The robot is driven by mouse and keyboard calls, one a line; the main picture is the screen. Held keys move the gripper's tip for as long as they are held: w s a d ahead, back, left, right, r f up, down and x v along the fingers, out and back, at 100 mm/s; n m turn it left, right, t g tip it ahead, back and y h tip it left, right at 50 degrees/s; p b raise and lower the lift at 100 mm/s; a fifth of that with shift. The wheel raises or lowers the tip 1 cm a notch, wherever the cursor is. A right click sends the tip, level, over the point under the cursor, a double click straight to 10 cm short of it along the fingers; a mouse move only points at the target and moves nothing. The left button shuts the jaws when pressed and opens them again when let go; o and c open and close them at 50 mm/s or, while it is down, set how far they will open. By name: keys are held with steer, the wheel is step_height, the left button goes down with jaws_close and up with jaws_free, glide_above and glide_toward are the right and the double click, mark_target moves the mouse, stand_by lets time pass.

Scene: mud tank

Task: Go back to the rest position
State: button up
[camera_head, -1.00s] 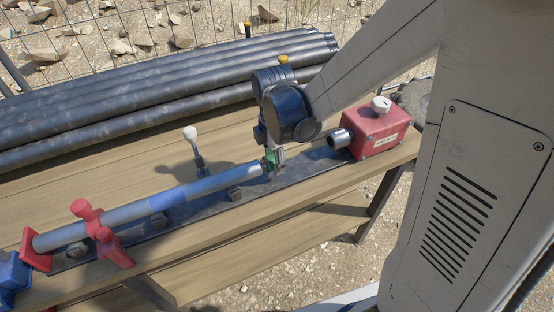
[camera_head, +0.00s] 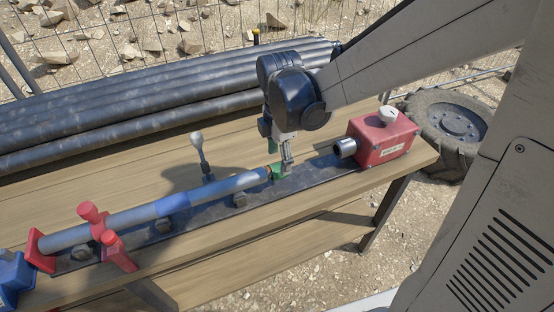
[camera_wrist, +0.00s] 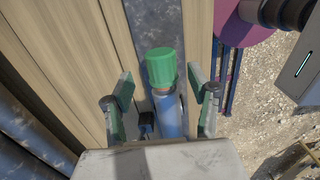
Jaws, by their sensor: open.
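My gripper (camera_head: 284,160) is open over the workbench, above the right end of a long grey-blue tube (camera_head: 135,214). A green cap (camera_head: 276,171) sits on that end of the tube. In the wrist view the green cap (camera_wrist: 162,66) and the blue tube (camera_wrist: 170,118) lie between my two spread fingers (camera_wrist: 160,92), with a gap on each side. My gripper appears to hold nothing. Whether a finger touches the cap cannot be told in the head view, where finger and cap overlap.
A red box with a metal nozzle (camera_head: 383,138) stands right of my gripper. A white-knobbed lever (camera_head: 201,152) rises behind the tube. Red clamps (camera_head: 100,232) hold the tube's left end. Dark pipes (camera_head: 150,95) lie behind the bench; a tire (camera_head: 455,128) stands at right.

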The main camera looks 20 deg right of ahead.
step_height(320, 180, up, 7)
steer(key=s+d+r+m+t, duration=0.2)
steer(key=s+m, duration=0.4)
steer(key=m, duration=0.4)
steer(key=s+d+r+m+t, duration=0.2)
steer(key=s+d+m+t, duration=0.1)
steer(key=s+m+t, duration=0.2)
steer(key=s+m, duration=0.2)
steer(key=m, duration=0.2)
steer(key=shift+d+r+m, duration=0.4)
stand_by(0.9)
